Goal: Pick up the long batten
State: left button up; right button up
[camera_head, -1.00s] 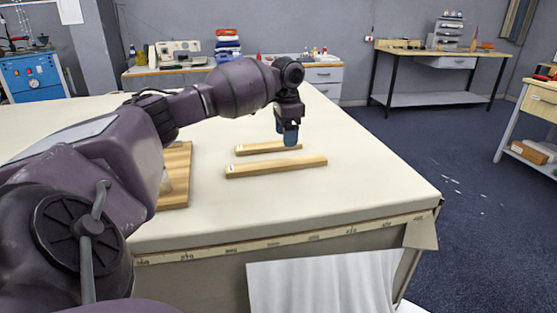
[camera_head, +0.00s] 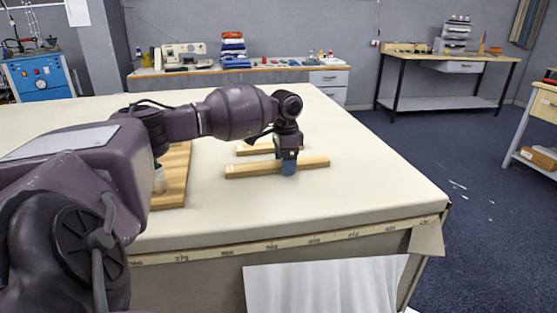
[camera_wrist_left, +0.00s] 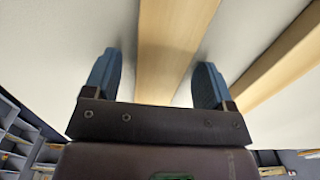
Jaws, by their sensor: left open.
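The long batten (camera_head: 250,170) is a pale wooden strip lying across the cloth table, the nearer of two strips in the head view. My left gripper (camera_head: 289,168) is over it, right of its middle, pointing down. In the left wrist view a batten (camera_wrist_left: 170,45), which I take as the long one, runs between the open blue fingers (camera_wrist_left: 158,85), with a gap on each side. The near fingertip hides a little of the long batten in the head view.
A shorter batten (camera_head: 256,149) lies just behind, partly hidden by my gripper; it also shows in the wrist view (camera_wrist_left: 280,60). A wooden board (camera_head: 177,180) with a pale object lies left, partly behind my arm. The table's right side is clear.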

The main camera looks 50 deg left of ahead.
pick_arm(q)
jog(key=c, duration=1.1)
